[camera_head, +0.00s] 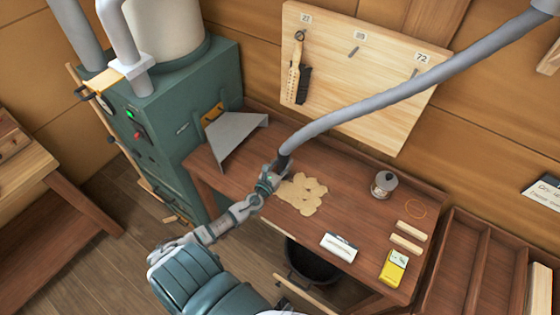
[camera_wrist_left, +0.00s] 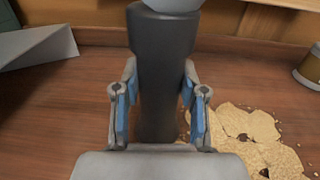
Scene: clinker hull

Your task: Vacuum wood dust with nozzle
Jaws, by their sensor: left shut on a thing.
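My left gripper (camera_head: 272,175) is shut on the dark nozzle (camera_head: 281,163) at the end of a grey hose (camera_head: 390,91). In the left wrist view the black nozzle (camera_wrist_left: 160,75) stands between the blue-padded fingers (camera_wrist_left: 160,105). The hose runs up to the top right. A patch of pale wood dust (camera_head: 303,194) lies on the brown bench (camera_head: 345,190), just right of the nozzle. The dust (camera_wrist_left: 245,135) also shows right of the fingers in the left wrist view, with some darker gaps in it. The nozzle's lower end is hidden behind the gripper. My right gripper is not in view.
A grey angled metal hood (camera_head: 236,134) stands left of the nozzle, beside a green machine (camera_head: 165,120). A metal canister (camera_head: 384,184), a white block (camera_head: 338,247), wooden strips (camera_head: 407,243) and a yellow device (camera_head: 393,267) sit on the bench's right. A dark bin (camera_head: 310,262) is below.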

